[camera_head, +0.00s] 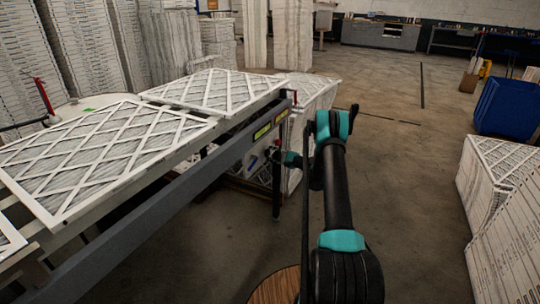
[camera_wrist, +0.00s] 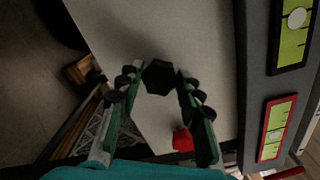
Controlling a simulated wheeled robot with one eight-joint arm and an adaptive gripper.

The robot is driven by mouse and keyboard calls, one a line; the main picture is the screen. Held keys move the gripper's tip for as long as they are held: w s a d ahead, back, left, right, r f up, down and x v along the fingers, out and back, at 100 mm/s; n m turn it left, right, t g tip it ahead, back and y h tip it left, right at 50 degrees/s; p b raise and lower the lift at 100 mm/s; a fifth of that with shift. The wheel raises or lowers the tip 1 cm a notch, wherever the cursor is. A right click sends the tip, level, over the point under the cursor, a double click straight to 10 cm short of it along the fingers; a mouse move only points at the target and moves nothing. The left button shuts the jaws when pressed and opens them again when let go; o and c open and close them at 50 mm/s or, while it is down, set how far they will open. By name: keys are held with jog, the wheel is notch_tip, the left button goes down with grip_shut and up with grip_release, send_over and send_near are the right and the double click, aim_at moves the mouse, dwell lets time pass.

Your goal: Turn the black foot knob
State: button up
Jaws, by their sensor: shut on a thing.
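In the wrist view the black foot knob (camera_wrist: 158,77) is a dark, many-sided knob in front of a pale grey surface. My gripper (camera_wrist: 157,80) has one finger on each side of it and is shut on it at the fingertips. In the head view my gripper (camera_head: 291,159) is by the end of the conveyor frame, low beside its leg. The knob cannot be made out there.
A red knob (camera_wrist: 182,139) lies close below the black one in the wrist view, near a finger. The grey conveyor rail (camera_head: 185,185) carries framed filters (camera_head: 110,150). Boxed filters (camera_head: 497,160) and a blue bin (camera_head: 507,108) stand right. Open floor (camera_head: 420,190) lies between.

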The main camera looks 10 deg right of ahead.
jog(key=n, duration=1.2)
jog(key=shift+n, duration=0.4)
jog(key=shift+f, duration=0.1)
jog(key=shift+s, duration=0.1)
jog(key=o, duration=1.2)
jog(key=shift+c, duration=0.2)
jog(key=shift+d, duration=0.15)
jog(key=v, duration=1.1)
jog(key=shift+s+d, duration=0.25)
jog(key=shift+d, duration=0.05)
